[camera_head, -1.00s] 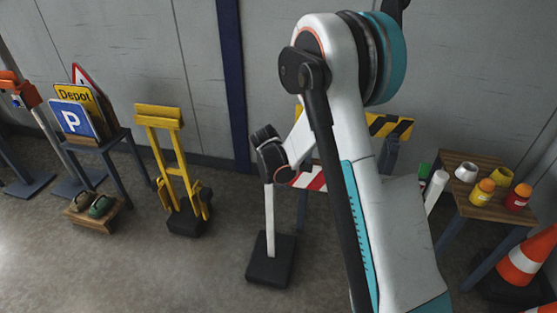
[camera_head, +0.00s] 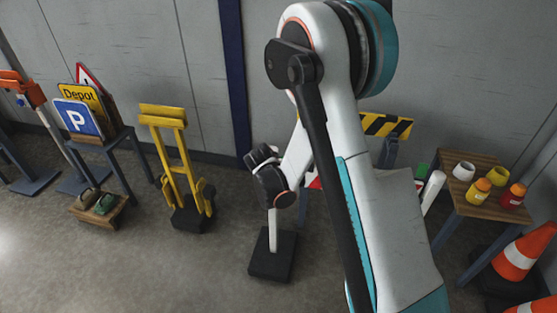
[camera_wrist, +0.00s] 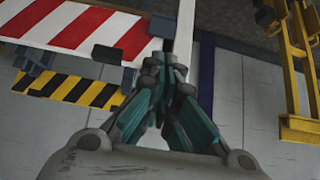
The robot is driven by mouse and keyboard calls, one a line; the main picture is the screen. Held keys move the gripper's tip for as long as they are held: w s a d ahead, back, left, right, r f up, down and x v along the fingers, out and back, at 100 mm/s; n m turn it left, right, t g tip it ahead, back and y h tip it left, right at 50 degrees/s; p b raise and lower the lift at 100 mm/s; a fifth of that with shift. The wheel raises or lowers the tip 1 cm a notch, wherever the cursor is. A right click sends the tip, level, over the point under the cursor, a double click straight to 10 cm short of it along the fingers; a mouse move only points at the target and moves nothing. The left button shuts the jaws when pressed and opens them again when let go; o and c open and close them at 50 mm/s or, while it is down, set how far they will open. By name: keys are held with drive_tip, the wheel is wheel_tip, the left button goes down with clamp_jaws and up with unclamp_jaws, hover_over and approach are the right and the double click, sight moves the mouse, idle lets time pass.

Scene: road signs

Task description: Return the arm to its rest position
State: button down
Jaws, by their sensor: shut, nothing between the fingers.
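My gripper (camera_wrist: 165,68) shows in the wrist view with its dark teal fingers together and nothing between them. In the head view my white and teal arm is bent, its upper part large in the picture and its dark wrist hanging lower, left of the arm. The fingers are not clear there. A white post (camera_head: 272,230) on a black base (camera_head: 272,255) stands right under the wrist in the head view. A white post also shows behind the fingers in the wrist view (camera_wrist: 184,35); I cannot tell whether they touch it.
A red-white barrier board (camera_wrist: 75,30) and a yellow-black board (camera_wrist: 75,90) are near the gripper. A yellow stand (camera_head: 178,165), a sign table (camera_head: 120,140), a wooden table (camera_head: 480,207) with small containers and traffic cones (camera_head: 520,255) stand around. Grey walls close the back.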

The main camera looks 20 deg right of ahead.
drive_tip(key=s+a+r+n+y, duration=0.1)
drive_tip(key=s+r+n, duration=0.1)
drive_tip(key=s+r, duration=0.6)
drive_tip(key=s+a+r+n+y, duration=0.1)
drive_tip(key=s+a+r, duration=0.1)
drive_tip(key=s+r, duration=0.65)
drive_tip(key=s+a+r+n+y, duration=0.1)
drive_tip(key=s+r, duration=0.2)
drive_tip(key=s, duration=0.4)
drive_tip(key=s+a+r+n+y, duration=0.1)
drive_tip(key=s+r, duration=0.3)
drive_tip(key=s, duration=0.4)
drive_tip(key=shift+s+a+n+t, duration=0.2)
drive_tip(key=shift+a+n+t, duration=0.15)
drive_tip(key=shift+n, duration=0.45)
drive_tip(key=shift+r, duration=0.1)
